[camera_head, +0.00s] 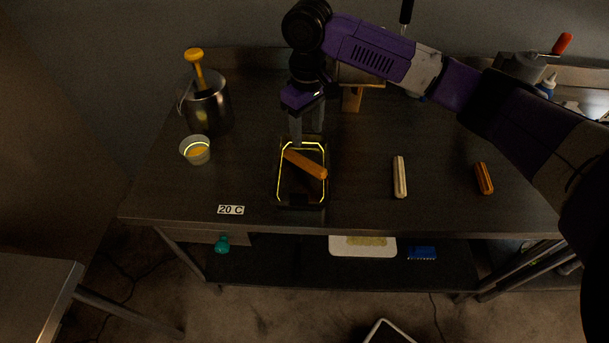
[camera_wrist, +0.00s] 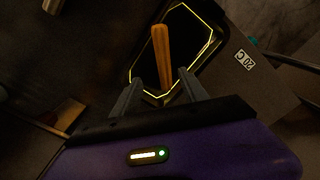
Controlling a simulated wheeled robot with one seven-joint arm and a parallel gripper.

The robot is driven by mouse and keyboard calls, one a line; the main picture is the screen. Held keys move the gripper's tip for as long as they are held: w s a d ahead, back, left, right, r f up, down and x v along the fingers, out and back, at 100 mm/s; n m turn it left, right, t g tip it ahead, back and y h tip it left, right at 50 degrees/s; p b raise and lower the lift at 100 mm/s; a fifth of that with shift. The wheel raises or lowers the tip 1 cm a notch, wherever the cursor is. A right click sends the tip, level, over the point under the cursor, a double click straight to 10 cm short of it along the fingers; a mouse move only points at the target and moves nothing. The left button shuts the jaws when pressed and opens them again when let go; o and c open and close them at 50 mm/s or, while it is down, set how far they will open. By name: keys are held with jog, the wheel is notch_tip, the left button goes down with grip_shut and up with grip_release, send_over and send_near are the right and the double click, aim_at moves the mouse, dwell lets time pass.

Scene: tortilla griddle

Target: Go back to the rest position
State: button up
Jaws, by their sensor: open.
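My gripper (camera_head: 307,124) hangs from the purple arm over the back edge of a dark tray with a glowing yellow outline (camera_head: 280,190). An orange stick (camera_head: 305,163) lies slanted across this tray. In the wrist view the gripper's two fingers (camera_wrist: 158,92) are apart, with the near end of the orange stick (camera_wrist: 161,55) showing between and beyond them. The stick appears to rest on the tray rather than in the jaws. Contact between fingers and stick cannot be made out.
A pale stick (camera_head: 399,177) and a brown-orange stick (camera_head: 484,178) lie to the right on the table (camera_head: 360,215). A cup (camera_head: 195,150) and a metal pot (camera_head: 208,105) with a yellow-handled tool stand left. A "20 C" label (camera_head: 231,210) lies near the front edge. A wooden stand (camera_head: 352,98) is behind.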

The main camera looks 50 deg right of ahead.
jog(key=shift+r, duration=1.45)
